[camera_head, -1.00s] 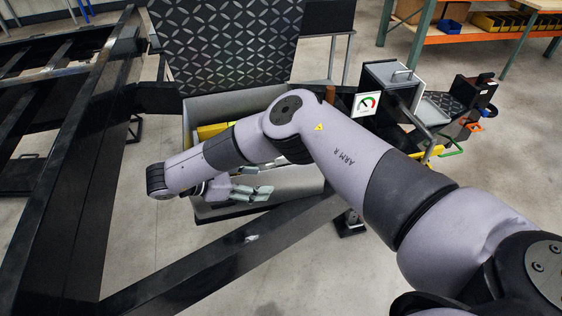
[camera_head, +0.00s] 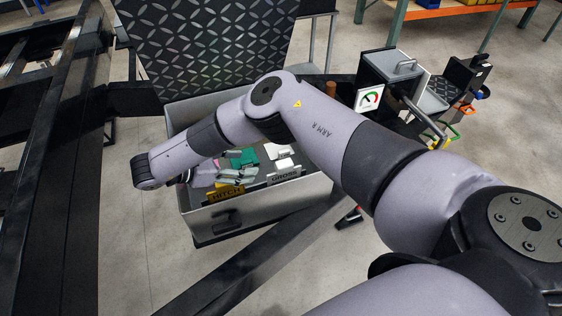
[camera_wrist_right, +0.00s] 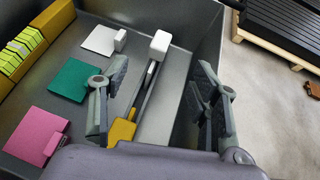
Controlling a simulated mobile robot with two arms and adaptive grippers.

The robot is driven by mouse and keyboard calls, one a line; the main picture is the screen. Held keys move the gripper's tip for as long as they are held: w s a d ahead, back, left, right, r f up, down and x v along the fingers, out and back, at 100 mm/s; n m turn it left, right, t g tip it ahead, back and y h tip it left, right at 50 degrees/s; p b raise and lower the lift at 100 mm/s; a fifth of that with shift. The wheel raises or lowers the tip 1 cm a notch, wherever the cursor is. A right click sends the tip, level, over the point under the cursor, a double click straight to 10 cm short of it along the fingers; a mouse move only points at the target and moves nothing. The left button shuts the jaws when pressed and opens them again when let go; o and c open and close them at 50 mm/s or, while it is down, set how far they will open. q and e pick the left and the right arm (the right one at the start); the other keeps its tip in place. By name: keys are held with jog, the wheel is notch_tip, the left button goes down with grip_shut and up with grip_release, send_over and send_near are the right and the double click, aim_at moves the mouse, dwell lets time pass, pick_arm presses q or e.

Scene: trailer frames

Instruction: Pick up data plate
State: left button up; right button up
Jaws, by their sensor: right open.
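An open grey box (camera_head: 262,205) holds small flat plates: one green (camera_head: 243,159), one white (camera_head: 284,165) and one pink (camera_wrist_right: 40,134). The green (camera_wrist_right: 75,81) and white (camera_wrist_right: 99,40) plates also lie flat on the box floor in the right wrist view. I cannot tell which piece is the data plate. My right gripper (camera_wrist_right: 162,75) is open and empty, its fingers pointing into the box; it also shows in the head view (camera_head: 238,177). A grey bar with a white block (camera_wrist_right: 159,45) and a yellow piece (camera_wrist_right: 122,131) show between the fingers. My left gripper is not in view.
The raised diamond-plate lid (camera_head: 210,45) stands behind. Black frame beams run at left and in front. A gauge (camera_head: 369,98) is to the right.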

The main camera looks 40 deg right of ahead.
send_near(282, 164)
jog(key=x, duration=0.5)
jog(key=shift+w+d+b, duration=0.15)
jog(key=shift+d+b, duration=0.25)
jog(key=shift+d, duration=0.05)
jog(key=shift+d+f, duration=0.15)
jog(key=shift+d, duration=0.05)
jog(key=x, duration=0.2)
jog(key=b+x, duration=0.1)
jog(key=x, duration=0.1)
jog(key=shift+s+d+f, duration=0.2)
jog(key=shift+d+f, duration=0.05)
jog(key=shift+f, duration=0.1)
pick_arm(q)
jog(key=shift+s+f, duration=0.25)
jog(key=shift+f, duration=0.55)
pick_arm(e)
jog(key=shift+a, duration=0.1)
jog(key=shift+c, duration=0.4)
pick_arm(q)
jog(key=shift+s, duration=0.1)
pick_arm(e)
grip_shut()
